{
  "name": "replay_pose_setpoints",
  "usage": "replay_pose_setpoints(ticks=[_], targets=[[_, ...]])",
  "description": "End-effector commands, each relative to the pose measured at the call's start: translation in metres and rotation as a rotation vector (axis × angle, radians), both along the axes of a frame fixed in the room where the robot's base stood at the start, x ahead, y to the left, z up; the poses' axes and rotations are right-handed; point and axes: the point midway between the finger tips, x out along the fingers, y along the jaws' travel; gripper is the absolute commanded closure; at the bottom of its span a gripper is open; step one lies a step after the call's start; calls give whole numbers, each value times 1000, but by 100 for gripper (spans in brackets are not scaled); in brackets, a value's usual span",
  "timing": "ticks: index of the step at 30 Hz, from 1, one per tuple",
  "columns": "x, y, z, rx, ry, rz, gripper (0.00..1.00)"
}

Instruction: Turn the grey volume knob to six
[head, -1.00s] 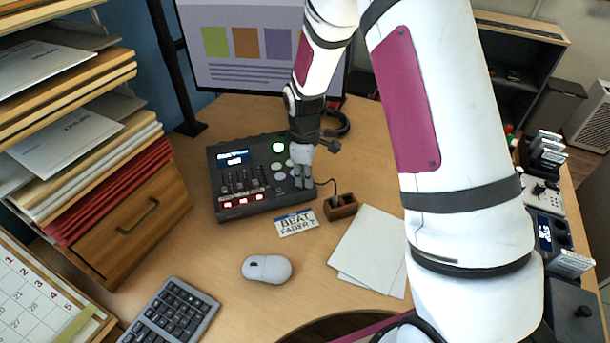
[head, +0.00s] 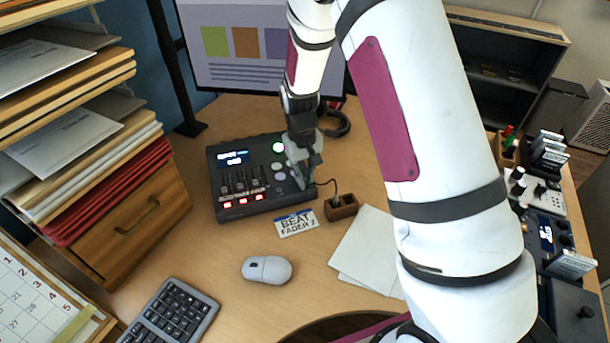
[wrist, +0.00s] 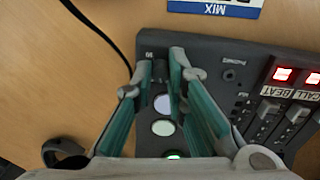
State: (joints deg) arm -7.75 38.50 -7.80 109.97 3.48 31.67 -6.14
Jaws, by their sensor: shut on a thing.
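The dark mixer (head: 262,160) sits on the desk below the monitor, with a lit blue screen, several faders, red-lit buttons and round pads. My gripper (head: 306,184) reaches down to the mixer's near right corner. In the wrist view its two teal-lined fingers (wrist: 162,66) come close together at the mixer's edge. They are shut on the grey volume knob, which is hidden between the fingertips. Pale round pads (wrist: 162,103) and a green-lit one show between the fingers. I cannot read the knob's pointer or its scale numbers.
A small card (head: 296,222) reading "BEAT FADER 7" lies just in front of the mixer. A small wooden box (head: 341,207) with a cable is beside its corner. A white mouse (head: 267,269), paper sheets (head: 368,250) and a keyboard (head: 171,312) are nearer.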

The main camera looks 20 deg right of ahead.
Motion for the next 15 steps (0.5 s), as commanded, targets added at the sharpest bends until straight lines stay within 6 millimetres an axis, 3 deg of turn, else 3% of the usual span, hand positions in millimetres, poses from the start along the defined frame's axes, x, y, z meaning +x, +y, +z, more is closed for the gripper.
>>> replay_pose_setpoints(ticks=[15], targets=[[0,2,0,1,2,-467,100]])
